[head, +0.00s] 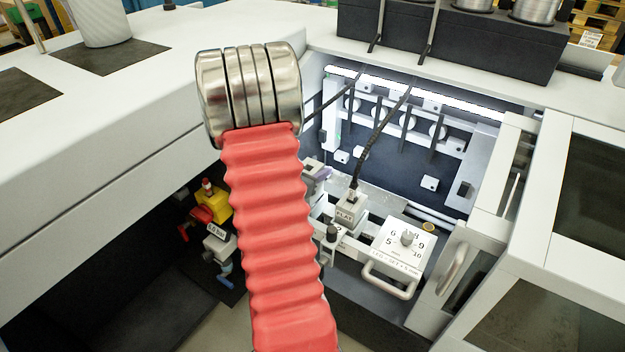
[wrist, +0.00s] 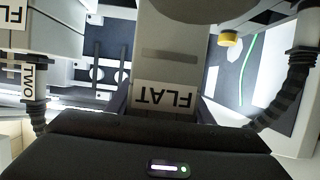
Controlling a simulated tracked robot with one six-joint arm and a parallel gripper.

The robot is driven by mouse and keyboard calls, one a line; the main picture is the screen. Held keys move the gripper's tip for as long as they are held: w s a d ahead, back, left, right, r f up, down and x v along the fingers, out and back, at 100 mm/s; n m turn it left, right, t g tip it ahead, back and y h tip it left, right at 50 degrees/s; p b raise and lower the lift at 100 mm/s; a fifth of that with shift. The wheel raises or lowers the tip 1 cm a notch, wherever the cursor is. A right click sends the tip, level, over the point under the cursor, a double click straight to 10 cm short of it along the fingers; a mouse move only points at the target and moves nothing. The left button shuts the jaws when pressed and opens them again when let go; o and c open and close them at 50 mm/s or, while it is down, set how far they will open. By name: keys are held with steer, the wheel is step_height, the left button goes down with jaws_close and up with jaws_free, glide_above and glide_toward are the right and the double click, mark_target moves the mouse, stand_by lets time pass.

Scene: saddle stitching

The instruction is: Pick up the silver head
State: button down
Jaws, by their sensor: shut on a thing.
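The silver head (wrist: 172,70), a pale grey block with an upside-down label reading FLAT, fills the middle of the wrist view. My gripper (wrist: 165,112) is shut on it, its dark body across the bottom of that view. The lower part of the head is hidden by the gripper. In the head view my red-sleeved arm covers the left of the bay, and the gripper is out of sight. A pale block labelled FLAT (head: 351,210), with a black cable, shows right of the arm. I cannot tell whether it is the same head.
A head labelled TWO (wrist: 36,78) stands at left in the wrist view. A black ribbed cable (wrist: 296,80) hangs at right. In the head view, a white numbered dial panel (head: 397,249) with a handle lies right of the labelled block. Pale machine covers surround the bay.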

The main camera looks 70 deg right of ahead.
step_height(320, 180, up, 13)
stand_by(0.6)
stand_by(0.4)
steer(key=shift+r, duration=0.1)
